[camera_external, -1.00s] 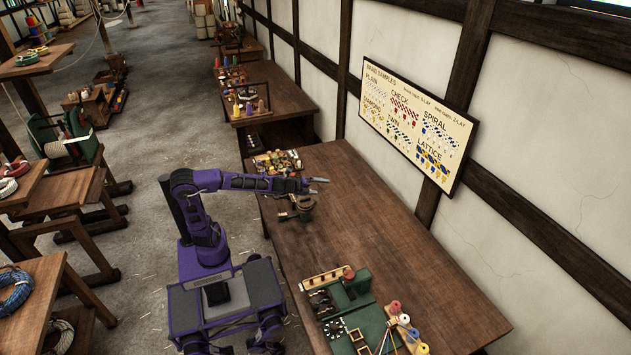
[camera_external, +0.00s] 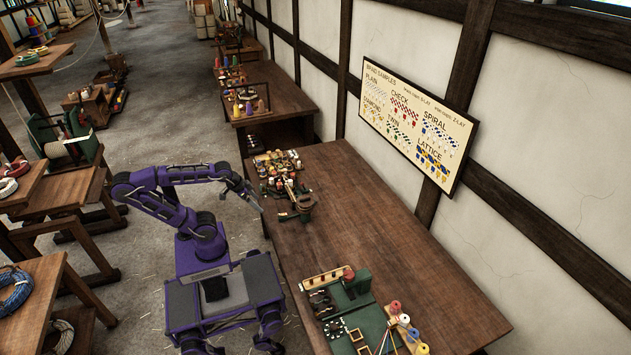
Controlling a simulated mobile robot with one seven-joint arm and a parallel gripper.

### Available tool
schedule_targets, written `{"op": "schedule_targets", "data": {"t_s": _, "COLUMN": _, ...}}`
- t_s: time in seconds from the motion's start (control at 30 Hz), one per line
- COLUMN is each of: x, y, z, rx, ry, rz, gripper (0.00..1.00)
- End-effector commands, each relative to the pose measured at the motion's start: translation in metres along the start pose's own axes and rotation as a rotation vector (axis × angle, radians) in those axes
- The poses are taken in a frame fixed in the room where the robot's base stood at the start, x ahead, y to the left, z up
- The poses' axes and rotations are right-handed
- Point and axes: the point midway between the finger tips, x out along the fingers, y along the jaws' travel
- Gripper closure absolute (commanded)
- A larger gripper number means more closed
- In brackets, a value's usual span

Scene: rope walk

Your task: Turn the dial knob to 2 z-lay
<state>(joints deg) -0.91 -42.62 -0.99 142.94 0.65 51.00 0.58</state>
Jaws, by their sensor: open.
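My gripper (camera_external: 253,199) hangs open and empty, pointing down beside the left edge of the wooden bench (camera_external: 375,230). It is apart from the small wood-and-metal device (camera_external: 301,207) on the bench, which stands to its right.
Several small coloured parts (camera_external: 277,163) lie at the bench's far end. Several spools (camera_external: 403,319) stand on a rack at the near right. The middle of the bench is bare. A braid samples board (camera_external: 416,121) hangs on the wall, with small "Z-LAY" lettering at its top.

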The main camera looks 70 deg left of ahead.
Motion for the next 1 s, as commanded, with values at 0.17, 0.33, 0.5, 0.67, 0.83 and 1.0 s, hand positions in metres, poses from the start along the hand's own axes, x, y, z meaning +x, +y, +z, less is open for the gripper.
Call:
{"op": "schedule_targets", "data": {"t_s": 0.17, "x": 0.002, "y": 0.005, "z": -0.014, "rx": -0.071, "ry": 0.031, "rz": 0.001, "gripper": 0.31}}
{"op": "schedule_targets", "data": {"t_s": 0.33, "x": 0.013, "y": 0.015, "z": -0.068, "rx": -0.192, "ry": 0.148, "rz": -0.041, "gripper": 0.31}}
{"op": "schedule_targets", "data": {"t_s": 0.5, "x": 0.032, "y": 0.026, "z": -0.131, "rx": -0.332, "ry": 0.273, "rz": -0.041, "gripper": 0.31}}
{"op": "schedule_targets", "data": {"t_s": 0.67, "x": 0.054, "y": 0.032, "z": -0.187, "rx": -0.478, "ry": 0.384, "rz": -0.003, "gripper": 0.31}}
{"op": "schedule_targets", "data": {"t_s": 0.83, "x": 0.075, "y": 0.029, "z": -0.244, "rx": -0.656, "ry": 0.499, "rz": 0.072, "gripper": 0.31}}
{"op": "schedule_targets", "data": {"t_s": 1.0, "x": 0.084, "y": 0.018, "z": -0.288, "rx": -0.822, "ry": 0.597, "rz": 0.155, "gripper": 0.31}}
